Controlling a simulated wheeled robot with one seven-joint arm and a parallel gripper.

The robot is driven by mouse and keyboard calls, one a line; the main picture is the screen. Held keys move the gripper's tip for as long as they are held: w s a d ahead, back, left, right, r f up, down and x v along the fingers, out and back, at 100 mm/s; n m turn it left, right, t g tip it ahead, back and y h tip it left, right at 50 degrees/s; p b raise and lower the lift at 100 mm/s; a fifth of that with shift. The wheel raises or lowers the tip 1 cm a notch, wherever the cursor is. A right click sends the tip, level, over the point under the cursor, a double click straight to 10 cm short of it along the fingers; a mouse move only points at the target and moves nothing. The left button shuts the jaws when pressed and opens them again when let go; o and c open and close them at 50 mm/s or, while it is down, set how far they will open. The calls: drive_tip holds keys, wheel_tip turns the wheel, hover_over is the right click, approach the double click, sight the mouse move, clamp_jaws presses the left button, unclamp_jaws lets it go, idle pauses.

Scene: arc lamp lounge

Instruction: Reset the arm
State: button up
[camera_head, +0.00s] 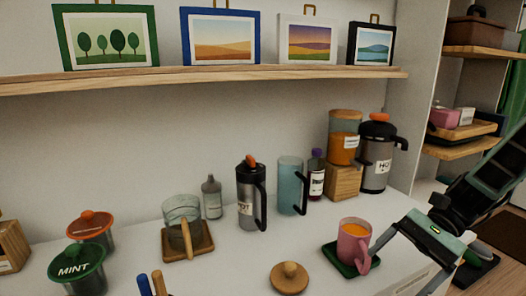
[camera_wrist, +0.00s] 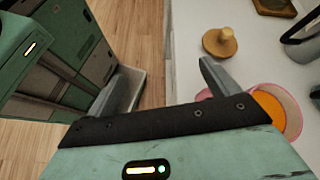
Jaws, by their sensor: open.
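My gripper (camera_head: 396,258) is at the right end of the white counter in the head view, its two fingers spread with nothing between them. In the wrist view the open fingers (camera_wrist: 166,92) point past the counter's edge toward the floor. A pink mug (camera_head: 352,243) with orange contents stands upright on a green coaster (camera_head: 333,258), just left of the gripper. The mug also shows in the wrist view (camera_wrist: 293,110), right beside the right finger. I cannot tell whether the finger touches it.
A wooden lid (camera_head: 289,278) lies left of the mug. Behind are a dark flask (camera_head: 250,195), a teal pitcher (camera_head: 290,186), a bottle (camera_head: 316,175) and a larger flask (camera_head: 378,155). A shelf with framed pictures (camera_head: 230,72) runs above. Wooden floor (camera_wrist: 145,40) shows beyond the counter edge.

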drive_tip(key=s+a+r+n+t+h+p, duration=0.2)
drive_tip(key=s+a+r+n+h+p, duration=0.1)
drive_tip(key=s+a+r+n+h, duration=0.2)
drive_tip(key=s+a+r+n+t+h+p, duration=0.1)
drive_tip(key=s+a+r+n+h+p, duration=0.2)
drive_tip(key=s+a+n, duration=0.6)
drive_tip(key=s+r+n+h, duration=0.1)
drive_tip(key=n+h, duration=0.1)
drive_tip(key=n, duration=0.3)
drive_tip(key=shift+r+t, duration=0.4)
drive_tip(key=shift+s+d, duration=0.1)
